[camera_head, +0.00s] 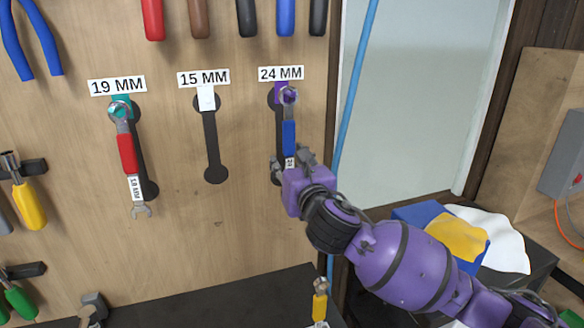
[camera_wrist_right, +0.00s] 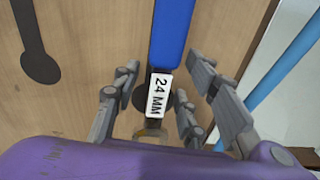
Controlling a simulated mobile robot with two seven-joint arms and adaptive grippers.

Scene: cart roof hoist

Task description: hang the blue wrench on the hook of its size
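The blue wrench (camera_head: 289,137) hangs upright on the wooden board under the 24 MM sign (camera_head: 281,73). Its ring end is at the purple hook (camera_head: 289,95) and appears to be around it. Its tag (camera_wrist_right: 161,95) reads 24 MM in the right wrist view, below the blue handle (camera_wrist_right: 172,35). My right gripper (camera_head: 290,162) is at the wrench's lower end. In the wrist view its fingers (camera_wrist_right: 160,80) stand apart on either side of the tag, with gaps to the wrench. The wrench's lowest end is partly hidden. My left gripper is not in view.
A red wrench (camera_head: 127,153) hangs under the 19 MM sign (camera_head: 117,86). The 15 MM hook (camera_head: 206,98) is empty. A yellow-handled wrench (camera_head: 320,305) is by the dark bench (camera_head: 215,308). A blue pole (camera_head: 352,100) rises just right of the board, close to my right gripper.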

